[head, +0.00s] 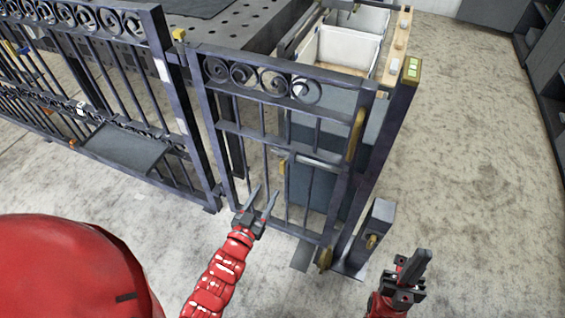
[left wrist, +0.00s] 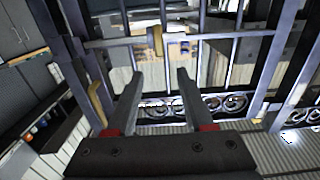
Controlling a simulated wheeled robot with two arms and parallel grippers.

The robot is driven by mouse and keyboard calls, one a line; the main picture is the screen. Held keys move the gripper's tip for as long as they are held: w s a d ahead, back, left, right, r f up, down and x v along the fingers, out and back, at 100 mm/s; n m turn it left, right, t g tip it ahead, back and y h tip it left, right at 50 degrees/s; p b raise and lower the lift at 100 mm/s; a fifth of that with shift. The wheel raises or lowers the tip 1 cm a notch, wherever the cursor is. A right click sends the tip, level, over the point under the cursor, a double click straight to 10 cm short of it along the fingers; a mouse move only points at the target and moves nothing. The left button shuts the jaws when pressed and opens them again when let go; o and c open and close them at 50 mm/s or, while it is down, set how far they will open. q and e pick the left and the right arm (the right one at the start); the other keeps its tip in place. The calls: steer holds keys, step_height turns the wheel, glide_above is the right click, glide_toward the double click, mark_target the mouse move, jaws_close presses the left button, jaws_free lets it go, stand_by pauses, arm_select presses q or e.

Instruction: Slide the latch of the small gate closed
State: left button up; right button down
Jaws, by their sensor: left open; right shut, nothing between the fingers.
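The small gate (head: 262,133) is dark metal with scrollwork along its top, and stands near the right-hand post (head: 396,105). A brass knob (head: 283,166) sits on its middle rail at a pale horizontal bar (head: 318,162), apparently the latch. The knob also shows in the left wrist view (left wrist: 155,42). A long brass handle (head: 355,135) is upright on the gate's right side. My left gripper (head: 264,191) is open and empty, in front of the gate below the knob, apart from it. My right gripper (head: 422,262) is shut and empty, right of the post's foot.
A taller fence (head: 110,70) with a small shelf (head: 122,148) runs to the left. A low block with a brass piece (head: 373,233) stands at the post's foot. White bins (head: 335,48) are behind the gate. The floor at right is clear.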

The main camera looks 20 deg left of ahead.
mark_target(281, 165)
arm_select(q)
steer(key=w, duration=0.4)
steer(key=w+d, duration=0.1)
steer(key=w, duration=0.7)
steer(key=shift+w+d+r, duration=0.1)
steer(key=shift+w+d, duration=0.15)
steer(key=shift+w, duration=0.1)
jaws_close()
stand_by(0.7)
